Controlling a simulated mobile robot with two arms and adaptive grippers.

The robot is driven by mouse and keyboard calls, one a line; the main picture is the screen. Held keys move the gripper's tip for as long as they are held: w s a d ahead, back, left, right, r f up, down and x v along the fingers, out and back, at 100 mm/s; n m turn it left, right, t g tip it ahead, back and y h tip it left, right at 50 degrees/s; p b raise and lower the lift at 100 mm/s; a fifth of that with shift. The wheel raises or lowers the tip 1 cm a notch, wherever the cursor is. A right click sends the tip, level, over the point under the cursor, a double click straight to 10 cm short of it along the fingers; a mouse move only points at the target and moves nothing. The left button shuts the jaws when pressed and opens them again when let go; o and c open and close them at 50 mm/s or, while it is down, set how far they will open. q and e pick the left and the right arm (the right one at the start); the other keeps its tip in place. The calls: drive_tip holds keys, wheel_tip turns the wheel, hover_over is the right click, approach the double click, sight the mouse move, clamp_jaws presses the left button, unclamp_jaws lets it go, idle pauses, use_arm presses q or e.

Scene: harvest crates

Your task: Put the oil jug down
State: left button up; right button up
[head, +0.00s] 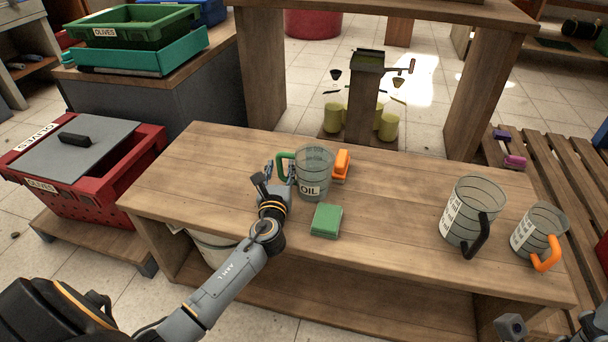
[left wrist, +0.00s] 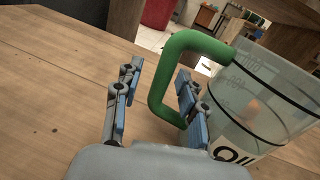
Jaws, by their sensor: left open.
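The oil jug (head: 314,172) is clear with a green handle and an "OIL" label, and stands upright on the wooden bench (head: 205,165). In the left wrist view the jug (left wrist: 265,105) fills the right side. My left gripper (head: 280,172) is at the handle on the jug's left side. In the left wrist view the gripper (left wrist: 158,95) is open, its blue-padded fingers apart. The green handle (left wrist: 172,80) shows between and beyond the fingers, and the right finger overlaps it. A part of my right arm shows at the bottom right corner of the head view, its jaws unclear.
A green sponge (head: 326,220) lies in front of the jug, and an orange object (head: 342,162) stands close behind it at right. Two more jugs, one black-handled (head: 470,212) and one orange-handled (head: 537,230), stand at the right end. The bench between is clear.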

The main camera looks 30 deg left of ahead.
use_arm(q)
clamp_jaws()
drive_tip(key=shift+r, duration=0.1)
